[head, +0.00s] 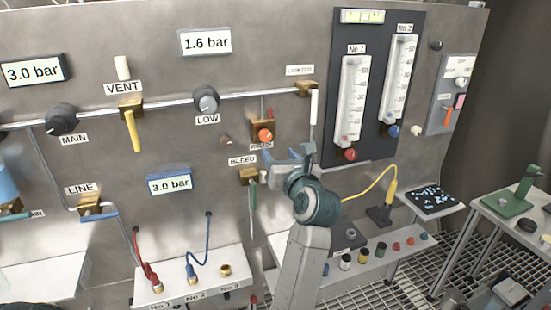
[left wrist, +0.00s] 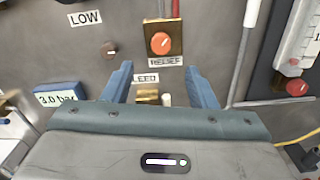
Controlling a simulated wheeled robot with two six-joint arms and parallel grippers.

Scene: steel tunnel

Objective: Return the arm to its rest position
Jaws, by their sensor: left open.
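My left arm rises from the bottom middle of the head view, in front of the panel. Its gripper (head: 291,156) is open, with blue fingers pointing at the panel between the relief valve and the bleed valve. In the left wrist view the two fingers (left wrist: 160,78) stand apart with nothing held between them. The orange relief knob (left wrist: 160,43) is above and beyond the fingertips. The brass bleed valve (left wrist: 148,96) shows between the fingers, its label partly covered. I cannot tell the exact gap from the fingertips to the panel. My right gripper is not in view.
The relief valve (head: 264,135), bleed valve (head: 249,176) and a white-handled valve (head: 313,100) are close around the gripper. Flow gauges (head: 352,100) are to the right. A shelf (head: 385,262) with small knobs and a yellow-cabled probe (head: 389,190) is lower right.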

